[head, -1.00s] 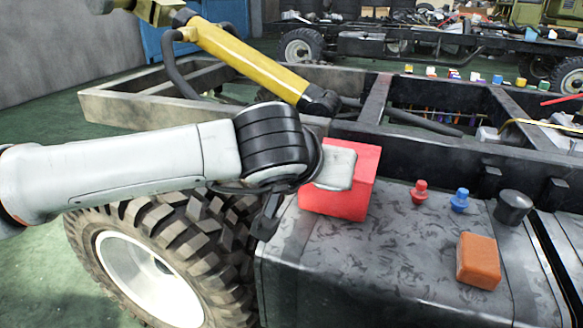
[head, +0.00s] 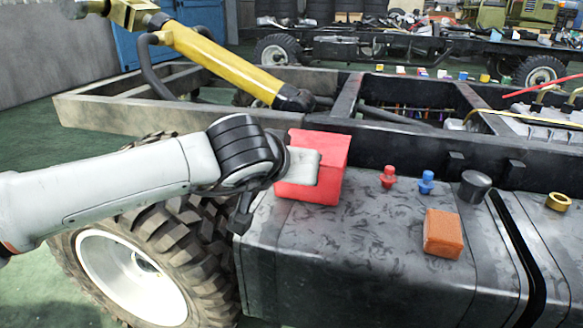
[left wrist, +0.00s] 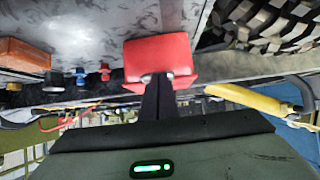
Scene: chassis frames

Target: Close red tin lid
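The red tin (head: 325,180) stands on the dark grey flat box at the side of the chassis. My right gripper is in no view.
Right of the tin on the same surface are a red knob (head: 388,177), a blue knob (head: 427,182), a black cap (head: 474,186) and an orange block (head: 442,233). A large tyre (head: 140,270) is below my left arm. Chassis rails (head: 430,140) run behind.

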